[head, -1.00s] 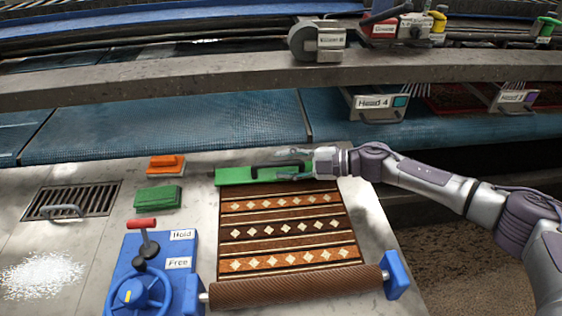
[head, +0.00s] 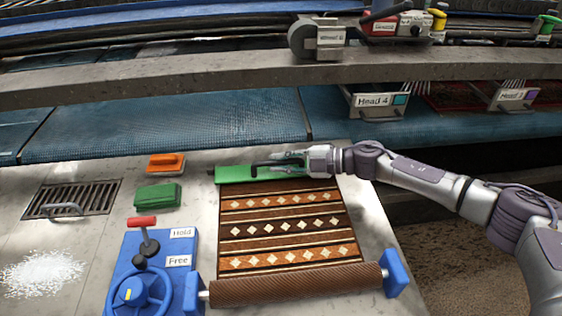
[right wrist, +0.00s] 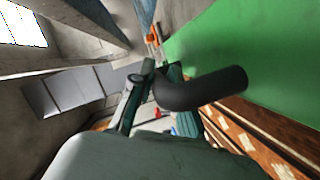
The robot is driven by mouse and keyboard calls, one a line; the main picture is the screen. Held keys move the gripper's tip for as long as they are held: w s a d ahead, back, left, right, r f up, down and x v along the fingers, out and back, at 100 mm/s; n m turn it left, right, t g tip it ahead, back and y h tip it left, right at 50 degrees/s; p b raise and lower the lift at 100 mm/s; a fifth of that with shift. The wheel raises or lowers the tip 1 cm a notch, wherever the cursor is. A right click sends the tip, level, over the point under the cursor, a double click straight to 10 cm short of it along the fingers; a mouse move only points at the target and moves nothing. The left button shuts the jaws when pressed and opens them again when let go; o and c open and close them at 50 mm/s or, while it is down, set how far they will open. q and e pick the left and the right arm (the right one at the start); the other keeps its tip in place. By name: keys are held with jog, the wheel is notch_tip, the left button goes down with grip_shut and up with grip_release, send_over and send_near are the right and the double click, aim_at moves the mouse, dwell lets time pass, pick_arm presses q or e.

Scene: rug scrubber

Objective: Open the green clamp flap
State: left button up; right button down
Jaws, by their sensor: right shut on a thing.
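The green clamp flap (head: 234,174) lies flat across the far end of the patterned rug (head: 290,222) in the head view. A black bent handle (head: 262,163) stands on it. My right gripper (head: 288,160) reaches in from the right and is shut on the handle near its right end, above the flap. In the right wrist view the dark handle (right wrist: 208,90) runs between the fingers (right wrist: 152,88), with the green flap (right wrist: 245,50) beside it. The fingers hide part of the handle. My left gripper is not in view.
A blue unit with a red-knobbed lever and wheel (head: 138,288) stands front left, labelled Hold and Free. A brown roller (head: 295,287) lies at the rug's near end. Orange (head: 166,163) and green (head: 157,195) brushes lie left of the flap. A beam (head: 200,80) crosses behind.

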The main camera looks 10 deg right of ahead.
jog(key=w+r+m+p, duration=0.1)
jog(key=p, duration=0.3)
jog(key=shift+r+m+g, duration=0.25)
jog(key=shift+m+g, duration=0.05)
jog(key=shift+w+r+m+g+h+p, duration=0.15)
jog(key=shift+w+m+g+h+p, duration=0.3)
jog(key=shift+p, duration=0.3)
jog(key=shift+w+m, duration=0.3)
jog(key=shift+m, duration=0.25)
jog(key=shift+w+r+m+g, duration=0.15)
jog(key=shift+w+m+g, duration=0.4)
jog(key=shift+m+g, duration=0.15)
jog(key=c, duration=1.1)
grip_release()
jog(key=shift+c, duration=0.2)
